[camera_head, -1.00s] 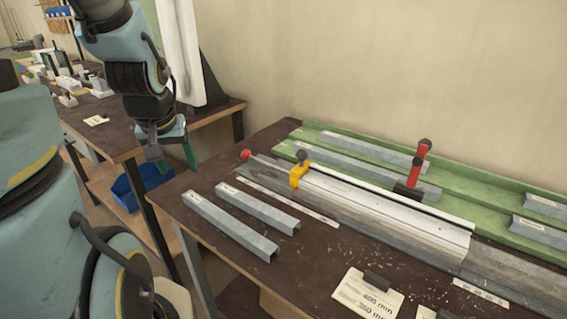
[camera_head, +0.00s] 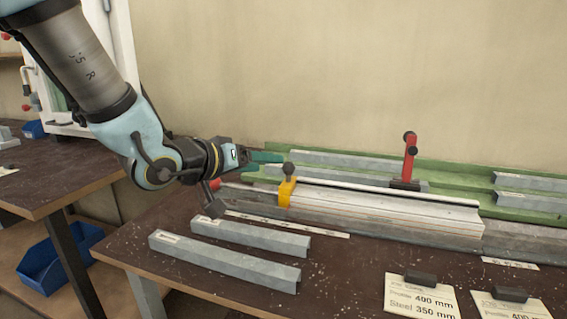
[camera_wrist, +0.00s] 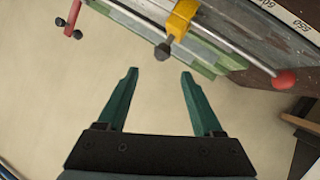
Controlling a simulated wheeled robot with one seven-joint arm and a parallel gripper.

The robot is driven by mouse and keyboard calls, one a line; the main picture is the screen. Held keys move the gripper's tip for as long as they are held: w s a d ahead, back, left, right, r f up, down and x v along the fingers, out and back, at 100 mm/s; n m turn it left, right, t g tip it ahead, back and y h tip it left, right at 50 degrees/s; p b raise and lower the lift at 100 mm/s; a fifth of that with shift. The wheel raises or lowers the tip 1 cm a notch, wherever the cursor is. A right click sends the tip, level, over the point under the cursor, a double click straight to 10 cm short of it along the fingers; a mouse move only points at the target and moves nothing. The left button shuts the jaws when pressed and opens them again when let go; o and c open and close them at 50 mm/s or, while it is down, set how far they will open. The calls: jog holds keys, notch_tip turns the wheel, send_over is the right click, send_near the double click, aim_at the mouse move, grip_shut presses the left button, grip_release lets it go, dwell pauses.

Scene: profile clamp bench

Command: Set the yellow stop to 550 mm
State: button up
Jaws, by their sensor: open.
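The yellow stop (camera_head: 287,192) sits on the pale aluminium profile rail (camera_head: 390,212), near its left end, with a dark round knob (camera_head: 288,169) on top. In the wrist view the stop (camera_wrist: 181,18) is at the top, its knob (camera_wrist: 162,52) pointing down between and just beyond my fingertips. My gripper (camera_head: 266,162) is open and empty, its green fingers just left of the knob in the head view. In the wrist view the fingers (camera_wrist: 159,74) are spread and touch nothing visible. A white scale strip (camera_head: 300,226) lies along the rail; the wrist view shows "650" on it (camera_wrist: 300,27).
A red ball (camera_wrist: 285,79) marks the rail's end. Two grey profiles (camera_head: 225,262) lie in front, more in the green tray (camera_head: 455,170) behind. Cards (camera_head: 420,298) lie at the front right.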

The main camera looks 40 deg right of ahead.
aim_at(284, 166)
jog(key=p+x, duration=0.6)
jog(key=x, duration=0.4)
jog(key=shift+w+f, duration=0.1)
jog(key=shift+c, duration=0.4)
grip_shut()
jog(key=shift+a, duration=0.1)
dwell(0.9)
